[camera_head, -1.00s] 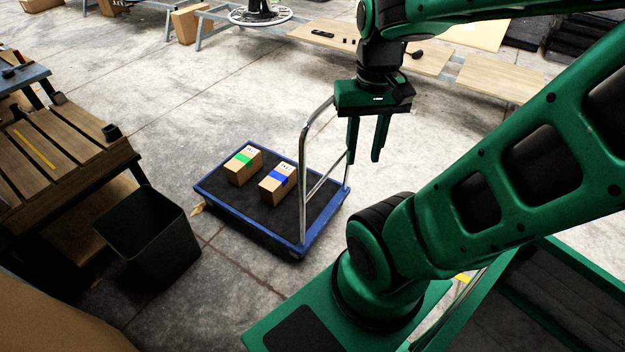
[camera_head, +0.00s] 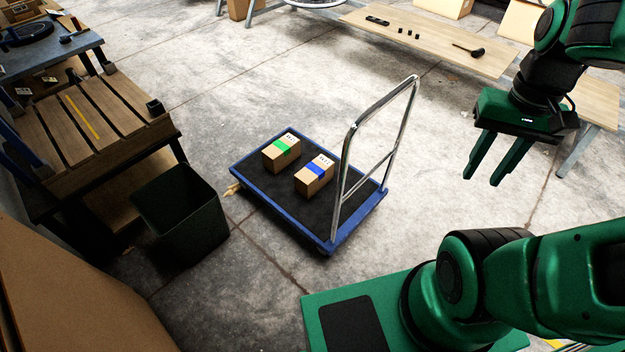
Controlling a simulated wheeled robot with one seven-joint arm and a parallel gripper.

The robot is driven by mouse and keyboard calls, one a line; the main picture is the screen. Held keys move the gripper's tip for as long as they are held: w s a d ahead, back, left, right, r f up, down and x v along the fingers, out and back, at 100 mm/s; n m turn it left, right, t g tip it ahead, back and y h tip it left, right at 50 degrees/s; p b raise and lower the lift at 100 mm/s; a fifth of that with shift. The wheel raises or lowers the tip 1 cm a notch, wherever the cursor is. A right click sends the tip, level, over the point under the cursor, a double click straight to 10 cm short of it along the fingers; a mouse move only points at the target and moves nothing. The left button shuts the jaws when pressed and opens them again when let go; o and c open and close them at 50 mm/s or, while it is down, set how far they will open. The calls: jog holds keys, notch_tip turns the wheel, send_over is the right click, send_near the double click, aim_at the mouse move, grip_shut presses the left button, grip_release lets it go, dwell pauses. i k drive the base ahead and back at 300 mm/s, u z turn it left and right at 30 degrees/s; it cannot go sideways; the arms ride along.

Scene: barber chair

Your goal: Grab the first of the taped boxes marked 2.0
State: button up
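Two small cardboard boxes sit on a blue-rimmed platform cart (camera_head: 357,233) with a dark deck. One box has green tape (camera_head: 281,153) and stands to the left. The other has blue tape (camera_head: 314,175) and stands to its right, nearer the cart's metal handle. Both have small dark marks on top, too small to read. My gripper (camera_head: 483,170) is at the right, well away from the boxes. Its two fingers point down, spread apart with nothing between them.
The cart's tall metal handle (camera_head: 349,160) rises between the boxes and my gripper. A dark bin (camera_head: 183,215) and a wooden slatted workbench (camera_head: 95,125) stand left of the cart. A low wooden table (camera_head: 430,42) is at the back. Concrete floor around the cart is mostly clear.

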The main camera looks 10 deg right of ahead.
aim_at(319, 171)
jog(key=z, duration=0.1)
jog(key=i, duration=1)
jog(key=u, duration=0.1)
